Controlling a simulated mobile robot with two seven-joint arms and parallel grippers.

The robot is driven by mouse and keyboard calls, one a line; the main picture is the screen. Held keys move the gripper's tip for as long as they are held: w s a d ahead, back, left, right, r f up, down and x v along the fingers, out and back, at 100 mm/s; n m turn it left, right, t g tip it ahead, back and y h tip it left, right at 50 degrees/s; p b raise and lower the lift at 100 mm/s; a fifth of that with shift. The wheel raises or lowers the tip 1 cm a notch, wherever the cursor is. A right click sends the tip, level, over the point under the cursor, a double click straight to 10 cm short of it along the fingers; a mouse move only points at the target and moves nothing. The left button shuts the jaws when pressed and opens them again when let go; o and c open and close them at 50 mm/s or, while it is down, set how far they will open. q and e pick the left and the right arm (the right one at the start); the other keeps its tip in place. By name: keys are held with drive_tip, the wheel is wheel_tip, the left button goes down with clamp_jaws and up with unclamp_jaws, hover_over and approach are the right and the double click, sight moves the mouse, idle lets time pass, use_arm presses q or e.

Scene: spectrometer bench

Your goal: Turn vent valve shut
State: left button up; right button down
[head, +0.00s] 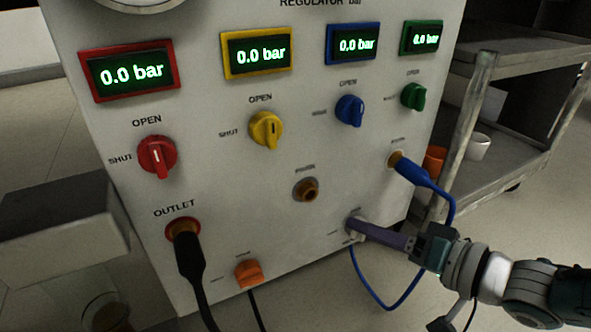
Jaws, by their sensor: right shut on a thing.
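My right gripper (364,231) reaches in from the lower right to the lower right of the grey regulator panel (215,190). Its long, purple-grey fingers are closed on a small, pale knob (355,239), which I take to be the vent valve. The fingers cover most of the knob, so its angle cannot be told. Tiny labels surround it, too small to read. An orange knob (248,273) sits lower left on the same panel, its labels also unreadable. My left gripper is not in view.
Red (157,157), yellow (266,131), blue (350,111) and green (413,96) knobs sit under displays reading 0.0 bar. A black hose plugs into OUTLET (183,228). A blue cable (425,178) loops near my right gripper. A shelf cart (500,150) stands right.

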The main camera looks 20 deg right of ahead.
drive_tip(key=shift+r, duration=0.1)
drive_tip(key=n+h+p, duration=0.1)
drive_tip(key=n+h, duration=0.1)
drive_tip(key=n, duration=0.1)
drive_tip(key=a+n+h+p, duration=0.1)
drive_tip(key=n+h, duration=0.2)
drive_tip(key=n, duration=0.1)
drive_tip(key=n+h+p, duration=0.2)
drive_tip(key=n, duration=0.2)
drive_tip(key=shift+a, duration=0.25)
idle(0.7)
drive_tip(key=shift+h, duration=0.3)
idle(0.3)
drive_tip(key=shift+c, duration=2.2)
unclamp_jaws()
drive_tip(key=shift+s, duration=0.1)
